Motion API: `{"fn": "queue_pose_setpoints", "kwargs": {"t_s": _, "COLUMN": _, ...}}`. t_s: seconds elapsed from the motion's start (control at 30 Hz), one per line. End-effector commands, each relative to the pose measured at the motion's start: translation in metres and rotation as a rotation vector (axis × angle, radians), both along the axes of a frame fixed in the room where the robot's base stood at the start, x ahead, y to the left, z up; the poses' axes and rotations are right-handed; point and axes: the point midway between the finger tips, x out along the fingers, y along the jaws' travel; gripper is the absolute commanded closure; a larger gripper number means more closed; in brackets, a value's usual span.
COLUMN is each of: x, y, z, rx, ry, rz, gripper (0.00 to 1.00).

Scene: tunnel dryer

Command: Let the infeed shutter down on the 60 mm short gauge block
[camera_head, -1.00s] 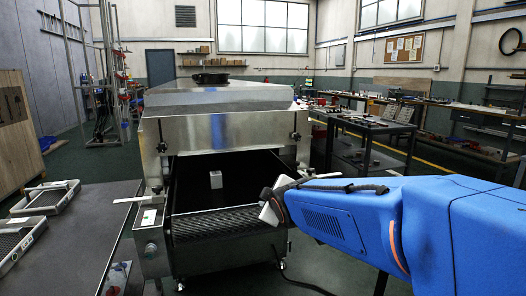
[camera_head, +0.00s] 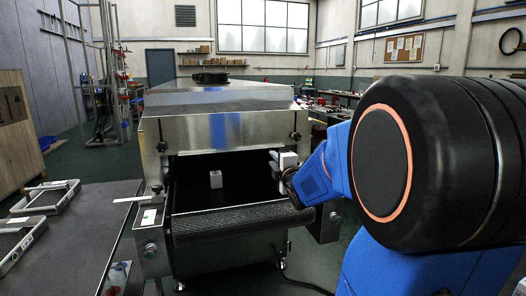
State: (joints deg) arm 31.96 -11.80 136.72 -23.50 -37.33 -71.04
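The infeed shutter (camera_head: 225,133) is the bright steel plate across the dryer's front. It is raised, with a dark opening below it. A small pale gauge block (camera_head: 215,179) stands upright in that opening near the mesh belt, with a dark gap between its top and the shutter's lower edge. My gripper (camera_head: 278,160) is at the right side of the opening, just below the shutter's right-hand dark knob (camera_head: 295,136). It looks small and partly turned away, so I cannot tell whether its fingers are open or touch anything.
The mesh infeed belt (camera_head: 235,220) juts out in front. A grey table (camera_head: 80,240) with shallow trays (camera_head: 48,197) stands at the left. A dark workbench with items is behind my arm at the right. My arm hides much of the right side.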

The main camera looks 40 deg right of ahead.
Motion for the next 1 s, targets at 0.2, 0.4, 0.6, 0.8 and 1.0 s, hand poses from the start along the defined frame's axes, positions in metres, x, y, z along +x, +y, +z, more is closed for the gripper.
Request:
{"fn": "queue_pose_setpoints", "kwargs": {"t_s": 0.2, "x": 0.032, "y": -0.010, "z": -0.001, "rx": 0.002, "ry": 0.002, "rz": 0.001, "gripper": 0.78}}
{"fn": "queue_pose_setpoints", "kwargs": {"t_s": 0.4, "x": 0.062, "y": -0.019, "z": -0.001, "rx": 0.003, "ry": 0.001, "rz": 0.001, "gripper": 0.78}}
{"fn": "queue_pose_setpoints", "kwargs": {"t_s": 0.6, "x": 0.091, "y": -0.029, "z": -0.001, "rx": 0.003, "ry": 0.000, "rz": 0.000, "gripper": 0.78}}
{"fn": "queue_pose_setpoints", "kwargs": {"t_s": 0.8, "x": 0.115, "y": -0.037, "z": -0.001, "rx": 0.002, "ry": 0.000, "rz": 0.000, "gripper": 0.78}}
{"fn": "queue_pose_setpoints", "kwargs": {"t_s": 1.0, "x": 0.127, "y": -0.041, "z": 0.000, "rx": 0.002, "ry": 0.000, "rz": 0.000, "gripper": 0.78}}
